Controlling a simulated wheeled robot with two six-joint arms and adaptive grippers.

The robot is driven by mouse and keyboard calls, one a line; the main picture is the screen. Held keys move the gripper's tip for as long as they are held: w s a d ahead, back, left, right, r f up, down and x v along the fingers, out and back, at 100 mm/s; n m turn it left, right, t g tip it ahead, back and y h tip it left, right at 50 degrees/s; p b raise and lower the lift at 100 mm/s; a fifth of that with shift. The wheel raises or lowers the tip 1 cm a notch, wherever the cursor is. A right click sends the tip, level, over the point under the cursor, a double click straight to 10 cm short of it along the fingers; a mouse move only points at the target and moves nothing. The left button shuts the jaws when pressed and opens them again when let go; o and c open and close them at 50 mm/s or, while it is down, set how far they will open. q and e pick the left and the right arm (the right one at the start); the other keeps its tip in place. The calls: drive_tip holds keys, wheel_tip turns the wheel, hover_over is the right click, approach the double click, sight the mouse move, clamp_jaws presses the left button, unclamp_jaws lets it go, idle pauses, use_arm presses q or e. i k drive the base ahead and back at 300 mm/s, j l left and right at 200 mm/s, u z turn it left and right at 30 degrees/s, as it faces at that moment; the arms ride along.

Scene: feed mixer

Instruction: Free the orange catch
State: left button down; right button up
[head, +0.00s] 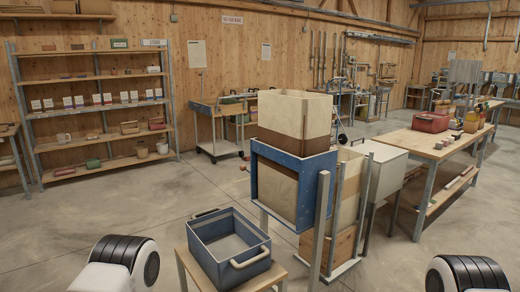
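No orange catch shows in the head view. The likely feed mixer is a blue box-shaped housing (268,192) with an open-topped wooden hopper (292,119) on it, at the middle. The hopper is pale above and dark brown below. A brownish panel (277,194) fills the housing's front opening. The housing's far sides are hidden. Neither gripper is in view; only parts of my arms show at the bottom left and bottom right.
An empty blue bin (266,263) with pale handles sits on a small wooden stand in front. A wooden crate (340,255) with metal posts stands right of the housing. A long workbench (410,140) is at right, shelves (96,136) at left. The left floor is clear.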

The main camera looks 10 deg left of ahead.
sight(243, 167)
drive_tip(key=i+j+z, duration=0.25)
drive_tip(key=i+j, duration=0.8)
drive_tip(key=i, duration=0.1)
